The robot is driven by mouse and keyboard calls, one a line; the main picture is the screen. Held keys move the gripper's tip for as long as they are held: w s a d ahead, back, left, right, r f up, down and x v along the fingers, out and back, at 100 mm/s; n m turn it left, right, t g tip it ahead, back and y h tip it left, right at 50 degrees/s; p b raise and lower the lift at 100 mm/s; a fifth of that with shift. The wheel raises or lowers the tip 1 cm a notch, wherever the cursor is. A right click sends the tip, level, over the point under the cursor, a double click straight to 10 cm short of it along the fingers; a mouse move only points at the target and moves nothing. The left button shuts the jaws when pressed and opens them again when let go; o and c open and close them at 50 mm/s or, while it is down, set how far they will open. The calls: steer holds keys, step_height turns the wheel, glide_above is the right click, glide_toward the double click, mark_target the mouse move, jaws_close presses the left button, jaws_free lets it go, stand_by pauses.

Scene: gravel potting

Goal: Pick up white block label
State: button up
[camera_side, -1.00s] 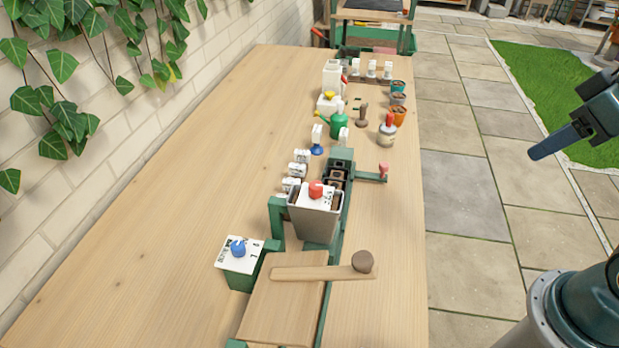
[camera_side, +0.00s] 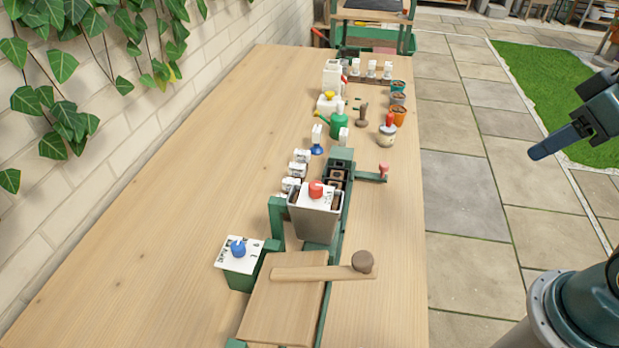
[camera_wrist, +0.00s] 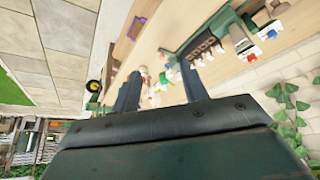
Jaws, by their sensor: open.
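Several small white blocks are on the bench, and I cannot tell which one is the label. Three white blocks (camera_side: 297,170) lie in a row left of the green machine. A white block (camera_side: 317,133) stands over a blue base, and another white block (camera_side: 343,134) stands beside the green watering can. Three upright white blocks (camera_side: 372,68) stand in a row at the far end. My gripper (camera_side: 560,140) is off to the right, over the paving and away from the bench. In the wrist view its two fingers (camera_wrist: 161,72) are apart with nothing between them.
The green machine (camera_side: 335,215) carries a grey hopper (camera_side: 315,222) with a red knob and a wooden lever (camera_side: 315,272). A green watering can (camera_side: 338,124), small pots (camera_side: 398,115) and a jar (camera_side: 386,135) stand farther back. The bench's left side (camera_side: 180,220) is clear.

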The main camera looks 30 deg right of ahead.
steer(key=w+a+r+n+g+y, duration=0.1)
steer(key=w+a+n, duration=0.15)
steer(key=w, duration=0.95)
steer(key=w+a+r+n+y, duration=0.1)
steer(key=w+a+n, duration=0.15)
steer(key=w, duration=0.95)
steer(key=w+a+f+n, duration=0.1)
steer(key=w+f+n, duration=0.1)
steer(key=w+f, duration=0.6)
steer(key=w+a+f+n+g+y, duration=0.1)
steer(key=w+a+f+n, duration=0.1)
steer(key=w+f, duration=0.5)
steer(key=w, duration=0.3)
steer(key=shift+a+f, duration=0.25)
steer(key=shift+f, duration=0.15)
steer(key=shift+w, duration=0.1)
glide_above(300, 155)
steer(key=s+d, duration=0.1)
steer(key=d, duration=0.2)
step_height(300, 155, down, 8)
steer(key=shift+a, duration=0.25)
steer(key=shift+f, duration=0.1)
